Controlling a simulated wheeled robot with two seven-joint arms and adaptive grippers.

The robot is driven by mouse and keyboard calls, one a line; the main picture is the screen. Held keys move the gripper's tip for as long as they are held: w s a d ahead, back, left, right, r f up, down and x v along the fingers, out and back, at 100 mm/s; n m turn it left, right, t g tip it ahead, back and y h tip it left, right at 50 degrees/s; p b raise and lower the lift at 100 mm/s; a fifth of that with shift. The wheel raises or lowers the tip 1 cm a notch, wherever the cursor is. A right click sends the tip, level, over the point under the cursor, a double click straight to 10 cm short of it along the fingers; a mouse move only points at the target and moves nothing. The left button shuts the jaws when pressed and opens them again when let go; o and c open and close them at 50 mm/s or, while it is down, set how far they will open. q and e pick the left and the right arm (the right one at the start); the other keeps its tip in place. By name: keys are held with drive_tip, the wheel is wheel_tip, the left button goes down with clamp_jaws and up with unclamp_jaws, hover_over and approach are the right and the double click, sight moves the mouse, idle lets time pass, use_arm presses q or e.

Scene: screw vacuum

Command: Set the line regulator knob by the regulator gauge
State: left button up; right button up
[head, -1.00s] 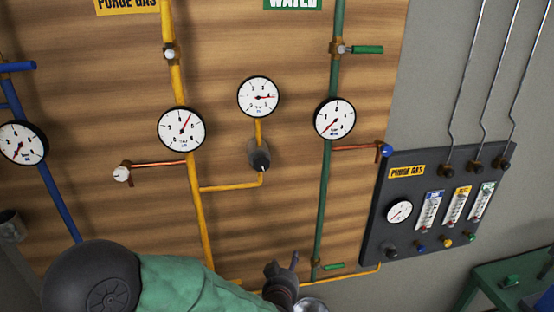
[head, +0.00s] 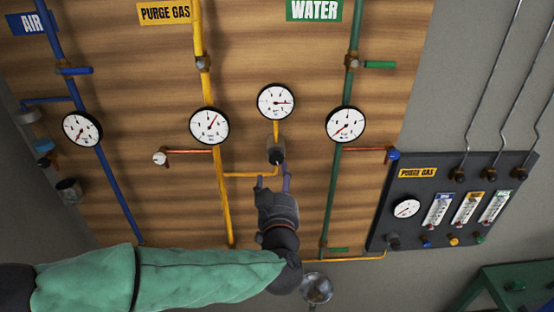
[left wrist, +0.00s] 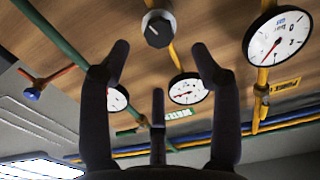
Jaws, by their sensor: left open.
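The line regulator knob (head: 277,153) is a black knob with a pale pointer mark, on the yellow branch pipe. It also shows in the left wrist view (left wrist: 158,28). The regulator gauge (head: 276,102) is the round white dial just above it, its needle pointing right. It also shows in the left wrist view (left wrist: 188,90). My left gripper (head: 272,180) is open and empty, just below the knob in the head view. In the left wrist view its fingers (left wrist: 160,50) are spread, with the knob beyond the tips, apart from them. My right gripper is not in view.
The purge gas gauge (head: 209,126) and water gauge (head: 345,124) flank the knob. A red-brown side pipe (head: 188,151) lies left. A dark purge panel (head: 440,205) with flow tubes is at right, and a green table (head: 515,290) at lower right.

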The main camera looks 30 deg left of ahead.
sight(276, 160)
use_arm(q)
drive_tip(key=p+x, duration=0.1)
drive_tip(key=x, duration=0.7)
drive_tip(key=shift+w, duration=0.15)
